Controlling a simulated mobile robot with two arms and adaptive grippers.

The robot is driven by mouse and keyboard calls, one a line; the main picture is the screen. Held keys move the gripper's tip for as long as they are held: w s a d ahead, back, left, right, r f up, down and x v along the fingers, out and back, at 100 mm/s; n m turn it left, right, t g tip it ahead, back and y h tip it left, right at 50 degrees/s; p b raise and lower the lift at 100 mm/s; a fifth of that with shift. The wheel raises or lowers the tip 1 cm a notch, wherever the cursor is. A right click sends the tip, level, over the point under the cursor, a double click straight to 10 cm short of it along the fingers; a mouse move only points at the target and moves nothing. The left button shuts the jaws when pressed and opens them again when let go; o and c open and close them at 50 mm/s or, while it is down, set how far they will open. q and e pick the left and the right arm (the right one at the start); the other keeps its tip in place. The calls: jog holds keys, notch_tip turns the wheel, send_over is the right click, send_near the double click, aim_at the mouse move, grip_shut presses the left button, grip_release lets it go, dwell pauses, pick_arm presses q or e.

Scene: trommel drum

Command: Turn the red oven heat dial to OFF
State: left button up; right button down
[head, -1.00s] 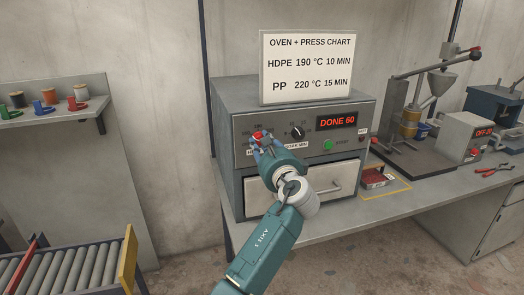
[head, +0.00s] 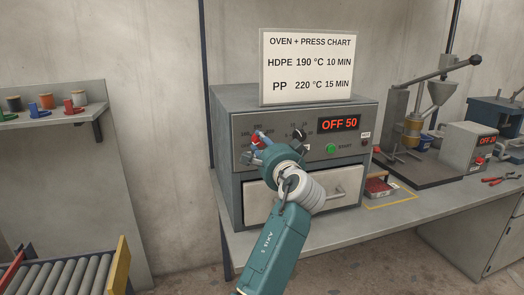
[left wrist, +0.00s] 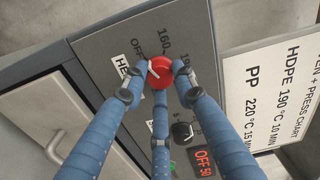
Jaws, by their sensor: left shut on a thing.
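The red heat dial (head: 256,140) is on the upper left of the oven's front panel (head: 236,150). My left gripper (head: 262,138) is shut on it, partly hiding it and its scale in the head view. In the left wrist view the red dial (left wrist: 160,74) sits between the three blue fingers of my left gripper (left wrist: 160,80). A white mark shows on the dial's left side, on the side of the printed OFF label (left wrist: 138,42). The oven display (head: 339,123) reads OFF 50. My right gripper is not in view.
A black dial (head: 299,135) and a green start button (head: 331,148) are right of the red dial. A white chart (head: 307,67) stands on the oven. A press (head: 414,125) and a red-filled tray (head: 377,188) are to the right on the bench.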

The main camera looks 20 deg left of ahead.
pick_arm(q)
jog(key=shift+n+b, duration=0.3)
jog(key=shift+n, duration=0.2)
jog(key=o, duration=1.2)
jog(key=shift+c, duration=0.2)
notch_tip(320, 180, up, 10)
jog(key=shift+f, duration=0.1)
